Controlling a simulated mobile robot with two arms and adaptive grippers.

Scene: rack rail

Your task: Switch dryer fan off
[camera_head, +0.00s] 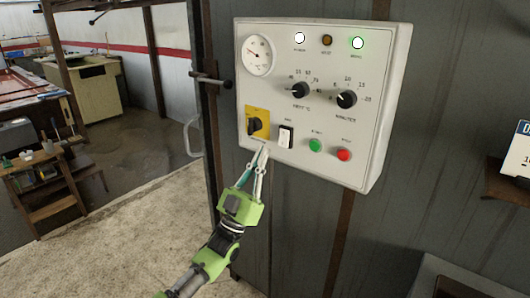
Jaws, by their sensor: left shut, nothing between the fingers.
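A white control panel (325,172) is mounted on a dark metal wall. A black-and-white rocker switch (286,136) sits low on it, left of the green button; its small label is hard to read and I cannot tell which side is pressed. To its left is a black rotary switch on a yellow plate (257,122). My left gripper (264,151) is shut and empty, its tips just below and between the yellow plate and the rocker, close to the panel face. I cannot tell whether they touch it. My right gripper is not in view.
The panel also has a gauge (258,56), two black knobs (347,99), a green button (316,145), a red button (344,154) and lamps on top, with the right one (358,43) glowing green. A door handle (192,136) stands at the left.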

